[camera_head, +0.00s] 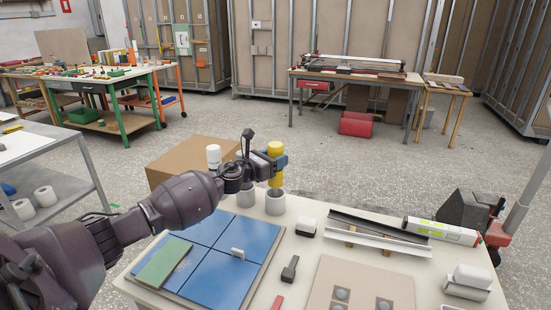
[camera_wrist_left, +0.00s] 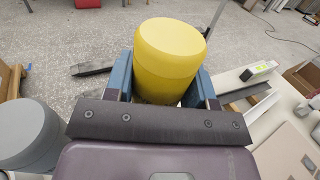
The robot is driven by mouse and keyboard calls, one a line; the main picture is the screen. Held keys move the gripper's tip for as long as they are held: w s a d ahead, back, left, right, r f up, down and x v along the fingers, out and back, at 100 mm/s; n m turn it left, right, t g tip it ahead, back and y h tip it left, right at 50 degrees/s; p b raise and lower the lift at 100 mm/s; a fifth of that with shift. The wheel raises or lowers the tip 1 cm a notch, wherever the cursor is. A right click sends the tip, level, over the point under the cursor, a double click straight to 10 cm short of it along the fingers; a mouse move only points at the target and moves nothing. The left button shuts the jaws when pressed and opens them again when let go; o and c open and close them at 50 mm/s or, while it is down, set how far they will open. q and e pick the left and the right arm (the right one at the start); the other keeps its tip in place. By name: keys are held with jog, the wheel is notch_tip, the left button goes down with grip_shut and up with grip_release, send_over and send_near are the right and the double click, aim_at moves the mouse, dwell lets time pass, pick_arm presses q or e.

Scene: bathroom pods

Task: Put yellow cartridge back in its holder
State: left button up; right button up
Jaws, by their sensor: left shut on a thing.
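The yellow cartridge (camera_head: 275,179) is upright between the blue fingers of my left gripper (camera_head: 279,162), at the table's back edge. In the left wrist view the yellow cartridge (camera_wrist_left: 168,50) fills the space between the fingers (camera_wrist_left: 163,88). A grey cylindrical holder (camera_head: 275,205) stands on the table directly below it in the head view. I cannot tell whether the cartridge's lower end is above or inside that holder's rim. A second grey holder (camera_head: 246,197) stands to its left, partly behind my arm. My right gripper is not in view.
Blue tiles (camera_head: 220,255) lie at the table's left. A dark-handled tool (camera_head: 290,268), metal profiles (camera_head: 375,234) and a white tube (camera_head: 440,231) lie to the right.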

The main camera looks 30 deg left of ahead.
pick_arm(q)
jog(key=shift+f, duration=0.15)
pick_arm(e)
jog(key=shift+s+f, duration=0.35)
pick_arm(q)
jog(key=shift+f+b, duration=0.25)
jog(key=shift+b, duration=0.1)
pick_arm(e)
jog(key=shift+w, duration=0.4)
pick_arm(q)
jog(key=shift+f, duration=0.1)
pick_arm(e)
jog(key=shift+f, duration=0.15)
pick_arm(q)
jog(key=shift+f, duration=0.1)
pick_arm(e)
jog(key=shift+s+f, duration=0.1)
pick_arm(q)
jog(key=shift+f+b, duration=0.2)
jog(key=shift+b, duration=0.1)
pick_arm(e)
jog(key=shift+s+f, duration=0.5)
pick_arm(q)
jog(key=shift+f, duration=0.4)
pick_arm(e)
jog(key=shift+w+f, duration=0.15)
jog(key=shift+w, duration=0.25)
